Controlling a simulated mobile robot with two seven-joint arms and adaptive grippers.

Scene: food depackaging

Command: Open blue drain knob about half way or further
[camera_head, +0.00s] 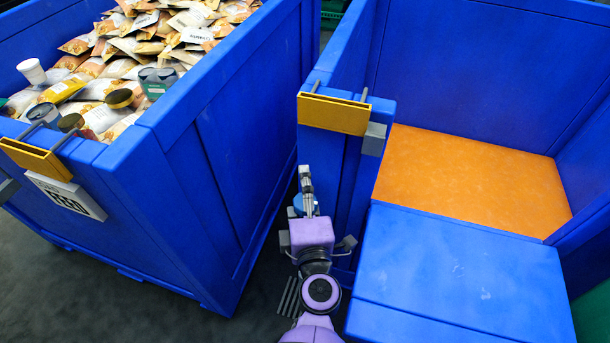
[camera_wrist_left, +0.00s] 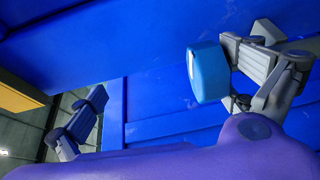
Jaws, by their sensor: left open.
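The blue drain knob (camera_wrist_left: 205,72) is a light blue rounded block with a small white mark on its face, set against a dark blue wall in the left wrist view. My left gripper (camera_wrist_left: 165,75) is open, one finger at the left and the other at the right. The knob is beside the right finger and partly overlaps it in the picture; I cannot tell whether they touch. In the head view my purple left gripper (camera_head: 306,203) is low by the right bin's near corner and mostly hides the knob. My right gripper is not in view.
A blue bin (camera_head: 215,110) full of food packets, cans and a white cup (camera_head: 32,71) stands at the left. Another blue bin (camera_head: 455,75), with an orange floor (camera_head: 470,180), stands at the right. A narrow gap separates them. A yellow bracket (camera_head: 333,113) is above my gripper.

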